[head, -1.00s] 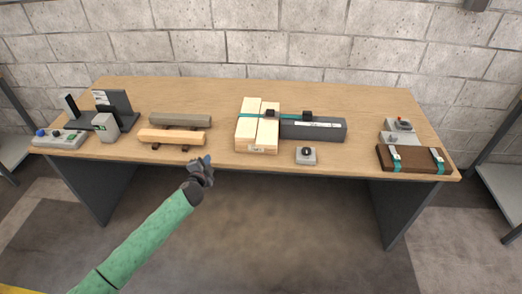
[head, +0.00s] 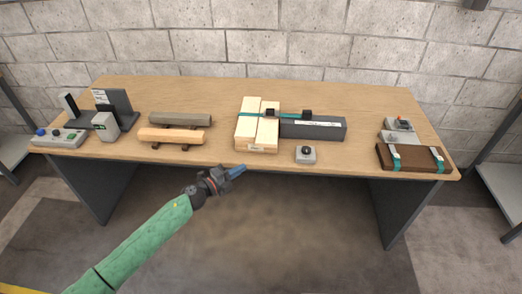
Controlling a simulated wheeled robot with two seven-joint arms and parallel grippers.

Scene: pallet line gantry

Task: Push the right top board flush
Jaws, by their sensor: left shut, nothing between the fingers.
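Two pale boards lie side by side on the pallet piece in the middle of the table. The right top board (head: 266,133) lies against the left top board (head: 246,128), and its ends seem set slightly nearer the table's front than the left one's. A teal bar with black blocks (head: 288,115) crosses over both boards. My left gripper (head: 238,171) is shut and empty, its blue fingertips pointing right. In the picture it shows just below the boards, at the table's front edge, apart from them. My right gripper is not in view.
A dark grey box (head: 315,130) stands right of the boards. A small grey knob box (head: 306,155) is at the front edge. Two bars (head: 171,136) lie on the left. A brown case (head: 412,158) is at the right. The table's back strip is clear.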

